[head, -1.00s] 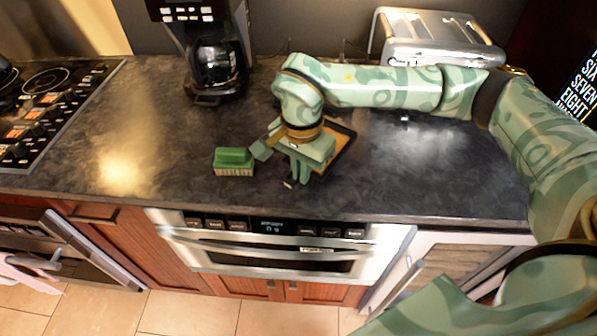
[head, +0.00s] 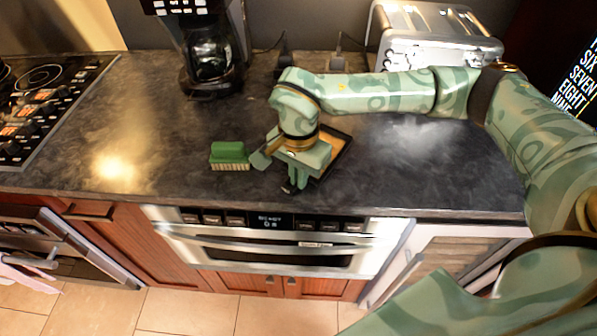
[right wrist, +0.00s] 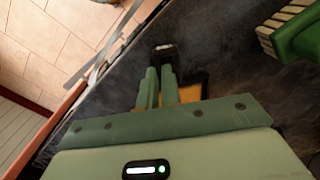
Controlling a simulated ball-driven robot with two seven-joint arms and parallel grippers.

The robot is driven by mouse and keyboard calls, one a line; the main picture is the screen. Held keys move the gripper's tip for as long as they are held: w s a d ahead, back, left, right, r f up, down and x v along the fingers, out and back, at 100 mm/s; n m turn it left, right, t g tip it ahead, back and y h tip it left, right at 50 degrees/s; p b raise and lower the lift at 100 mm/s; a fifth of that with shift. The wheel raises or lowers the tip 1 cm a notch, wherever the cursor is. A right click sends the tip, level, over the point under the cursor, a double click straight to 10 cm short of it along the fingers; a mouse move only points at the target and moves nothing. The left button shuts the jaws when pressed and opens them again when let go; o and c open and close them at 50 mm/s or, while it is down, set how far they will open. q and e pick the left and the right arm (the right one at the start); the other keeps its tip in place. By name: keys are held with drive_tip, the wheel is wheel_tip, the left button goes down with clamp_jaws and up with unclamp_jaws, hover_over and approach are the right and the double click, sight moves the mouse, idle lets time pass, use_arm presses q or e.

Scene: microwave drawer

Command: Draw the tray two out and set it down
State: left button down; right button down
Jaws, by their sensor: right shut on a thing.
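The tray (head: 339,152) is dark-rimmed with a tan inside. It lies low over the dark counter, mostly hidden under my right gripper (head: 295,188); I cannot tell whether it touches the counter. In the right wrist view, a bit of the tray (right wrist: 204,79) shows behind the fingers. The right gripper's fingers (right wrist: 160,70) are shut on a dark, handle-like end that seems to belong to the tray. My left gripper is not in view.
A green brush (head: 229,153) lies just left of the right gripper. A coffee maker (head: 210,65) and a toaster (head: 430,38) stand behind. A microwave drawer (head: 270,248), shut, sits below the counter's front edge.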

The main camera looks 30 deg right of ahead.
drive_tip(key=c, duration=1.5)
unclamp_jaws()
